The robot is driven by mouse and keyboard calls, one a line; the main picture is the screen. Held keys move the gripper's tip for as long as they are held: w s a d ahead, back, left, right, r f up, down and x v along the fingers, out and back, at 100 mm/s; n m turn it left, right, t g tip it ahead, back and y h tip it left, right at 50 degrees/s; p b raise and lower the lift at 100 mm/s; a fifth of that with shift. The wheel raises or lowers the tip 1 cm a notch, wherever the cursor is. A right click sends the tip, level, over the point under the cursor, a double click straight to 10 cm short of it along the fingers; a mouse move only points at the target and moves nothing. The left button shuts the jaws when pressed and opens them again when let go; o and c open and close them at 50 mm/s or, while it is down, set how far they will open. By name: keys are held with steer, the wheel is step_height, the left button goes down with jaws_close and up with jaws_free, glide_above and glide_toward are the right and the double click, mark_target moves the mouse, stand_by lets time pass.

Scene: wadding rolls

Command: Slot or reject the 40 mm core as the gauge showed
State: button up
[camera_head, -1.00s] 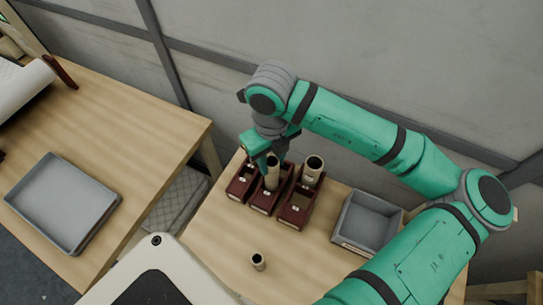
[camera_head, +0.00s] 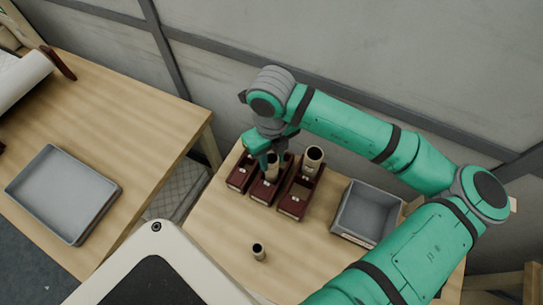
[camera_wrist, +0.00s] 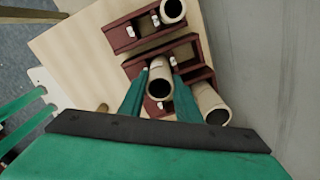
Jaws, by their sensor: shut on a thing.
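My gripper (camera_wrist: 160,90) is shut on a pale tan core (camera_wrist: 160,77), a hollow tube.
A small core (camera_head: 258,252) stands on the table in front of the holders. An empty grey bin (camera_head: 345,236) is to their right. A shallow grey tray (camera_head: 18,193) lies on the other table at left. The wall is close behind.

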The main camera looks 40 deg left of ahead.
steer(key=o, duration=0.9)
step_height(320, 180, up, 10)
steer(key=shift+f, duration=0.2)
steer(key=shift+r, duration=0.6)
